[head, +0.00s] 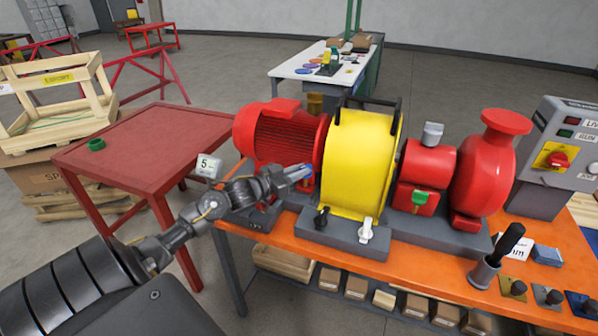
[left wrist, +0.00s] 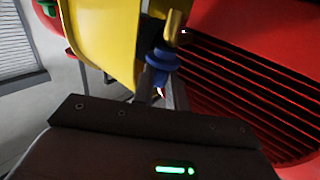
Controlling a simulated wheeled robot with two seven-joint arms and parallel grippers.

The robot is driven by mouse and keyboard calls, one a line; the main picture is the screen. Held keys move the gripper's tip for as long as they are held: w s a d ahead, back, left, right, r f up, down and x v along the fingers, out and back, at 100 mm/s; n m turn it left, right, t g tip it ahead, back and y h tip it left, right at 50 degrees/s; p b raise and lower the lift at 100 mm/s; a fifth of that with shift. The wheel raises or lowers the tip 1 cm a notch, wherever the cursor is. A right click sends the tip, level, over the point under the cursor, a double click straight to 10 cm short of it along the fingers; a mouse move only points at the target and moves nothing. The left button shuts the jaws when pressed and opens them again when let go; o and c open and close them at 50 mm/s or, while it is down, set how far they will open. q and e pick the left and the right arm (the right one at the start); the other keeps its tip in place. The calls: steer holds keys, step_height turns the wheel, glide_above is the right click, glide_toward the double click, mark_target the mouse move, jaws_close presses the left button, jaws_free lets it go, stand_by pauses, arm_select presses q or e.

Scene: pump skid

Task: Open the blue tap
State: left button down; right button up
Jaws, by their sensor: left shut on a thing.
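The blue tap (left wrist: 162,60) shows in the left wrist view as a blue knob with a brass-coloured part above it, beside the yellow guard (left wrist: 100,40) and the ribbed red motor (left wrist: 240,90). My left gripper (head: 299,173) reaches in from the left in the head view, to the gap between the red motor (head: 275,135) and the yellow guard (head: 357,160). Its fingers are shut on the blue tap, which they mostly hide in the head view. How far the tap is turned cannot be told. My right gripper is not in view.
A black handle (head: 321,217), a white handle (head: 366,229) and a green tap (head: 420,198) sit along the skid on the orange bench (head: 400,272). A red pump (head: 485,165) and a grey control box (head: 555,150) stand right. A red table (head: 140,148) stands left.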

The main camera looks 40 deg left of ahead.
arm_select(q)
steer(key=shift+d+n+y+p, duration=0.25)
steer(key=shift+n+y+p, duration=0.75)
steer(key=shift+y, duration=0.8)
steer(key=shift+d+n+y+p, duration=0.25)
steer(key=shift+n+y+p, duration=0.4)
steer(key=shift+n+y, duration=0.95)
steer(key=shift+d+n+y+p, duration=0.25)
steer(key=shift+n+y+p, duration=0.65)
steer(key=shift+y, duration=1.1)
steer(key=c, duration=1.4)
jaws_free()
